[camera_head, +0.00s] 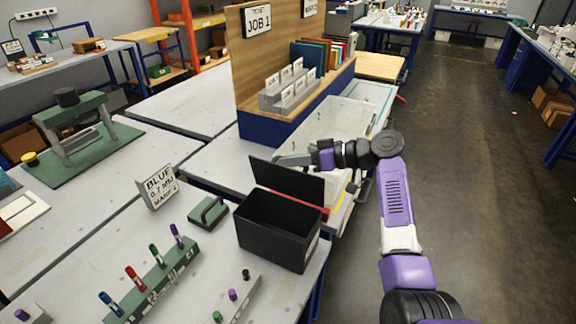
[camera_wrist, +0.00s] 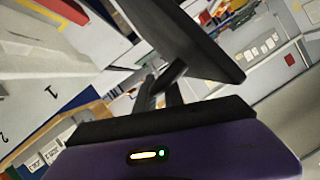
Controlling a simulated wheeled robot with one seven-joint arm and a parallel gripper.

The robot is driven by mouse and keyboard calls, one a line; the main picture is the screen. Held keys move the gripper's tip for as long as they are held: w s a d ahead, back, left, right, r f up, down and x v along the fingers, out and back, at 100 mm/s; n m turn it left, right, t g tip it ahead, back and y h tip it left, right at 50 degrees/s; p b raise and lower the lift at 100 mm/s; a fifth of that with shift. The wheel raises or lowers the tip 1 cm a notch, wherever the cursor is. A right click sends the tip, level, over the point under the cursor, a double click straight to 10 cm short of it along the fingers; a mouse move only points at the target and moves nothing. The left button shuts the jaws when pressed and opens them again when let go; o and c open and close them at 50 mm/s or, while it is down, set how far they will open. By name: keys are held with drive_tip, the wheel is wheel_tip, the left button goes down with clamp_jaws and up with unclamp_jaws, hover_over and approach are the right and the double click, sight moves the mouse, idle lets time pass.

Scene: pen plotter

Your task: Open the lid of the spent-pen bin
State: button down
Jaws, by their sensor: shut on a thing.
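The spent-pen bin (camera_head: 270,236) is an open-topped black box on the near table. Its black lid (camera_head: 288,184) stands up from the bin's far edge, close to upright, and the empty-looking dark inside shows. My gripper (camera_head: 284,160) reaches in from the right, behind the lid's upper edge. In the wrist view, my gripper's dark fingers (camera_wrist: 161,88) are shut at the underside of a black plate, the lid (camera_wrist: 190,38). The exact contact spot is partly hidden by the lid in the head view.
A green pen rack (camera_head: 155,283) with several pens lies in front. A divider board (camera_head: 262,70) and a clear tray (camera_head: 340,118) stand behind. Floor is free at right.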

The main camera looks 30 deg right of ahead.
drive_tip(key=shift+w+f, duration=0.1)
idle(0.4)
drive_tip(key=c, duration=1.7)
unclamp_jaws()
drive_tip(key=b+v, duration=0.1)
drive_tip(key=v, duration=0.6)
drive_tip(key=shift+s+d, duration=0.2)
drive_tip(key=shift+d, duration=0.1)
